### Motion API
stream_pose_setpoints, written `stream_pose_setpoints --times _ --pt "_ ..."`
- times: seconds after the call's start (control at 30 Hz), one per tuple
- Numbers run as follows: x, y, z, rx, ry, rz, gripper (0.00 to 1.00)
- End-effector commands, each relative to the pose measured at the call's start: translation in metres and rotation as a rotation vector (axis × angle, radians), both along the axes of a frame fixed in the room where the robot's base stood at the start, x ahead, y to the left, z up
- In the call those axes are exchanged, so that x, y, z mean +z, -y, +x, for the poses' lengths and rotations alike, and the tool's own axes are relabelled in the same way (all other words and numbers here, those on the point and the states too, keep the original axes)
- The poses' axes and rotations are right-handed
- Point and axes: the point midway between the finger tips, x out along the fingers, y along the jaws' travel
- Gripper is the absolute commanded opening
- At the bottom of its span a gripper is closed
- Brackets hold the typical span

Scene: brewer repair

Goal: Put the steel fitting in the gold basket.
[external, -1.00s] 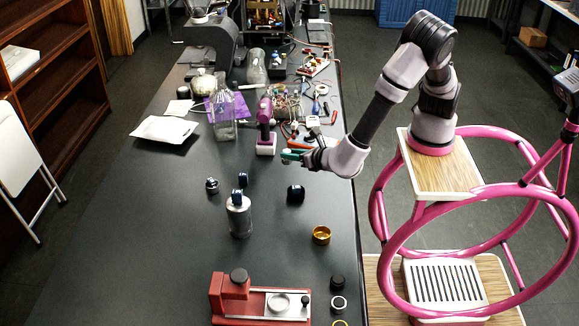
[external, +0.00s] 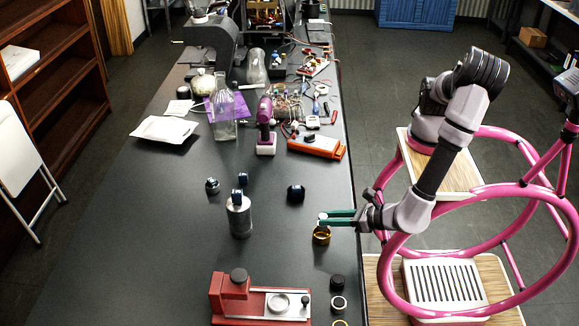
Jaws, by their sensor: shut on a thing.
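The gold basket (external: 321,238) is a small round brass-coloured cup near the right edge of the dark table. My gripper (external: 323,218) has green fingers pointing left, right above the basket. It is shut on a small pale metallic piece, which looks like the steel fitting (external: 322,216). The fitting is at the fingertips, over the basket's far rim. It is too small to tell whether it touches the rim, and the fingers partly hide both.
A red brewer base (external: 232,288) stands in front, with black and white rings to its right. A steel canister (external: 239,218) and dark-capped parts (external: 295,193) stand to the left. An orange-and-grey device (external: 316,147) lies farther back. The table's middle is mostly clear.

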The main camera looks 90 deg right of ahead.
Motion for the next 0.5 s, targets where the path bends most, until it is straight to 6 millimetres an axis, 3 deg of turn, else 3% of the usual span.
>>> stream_pose_setpoints --times 0.37,0.5 --pt "-0.041 0.000 0.000 0.001 -0.001 -0.002 0.00" --pt "-0.044 0.000 0.000 -0.001 0.000 0.002 0.00"
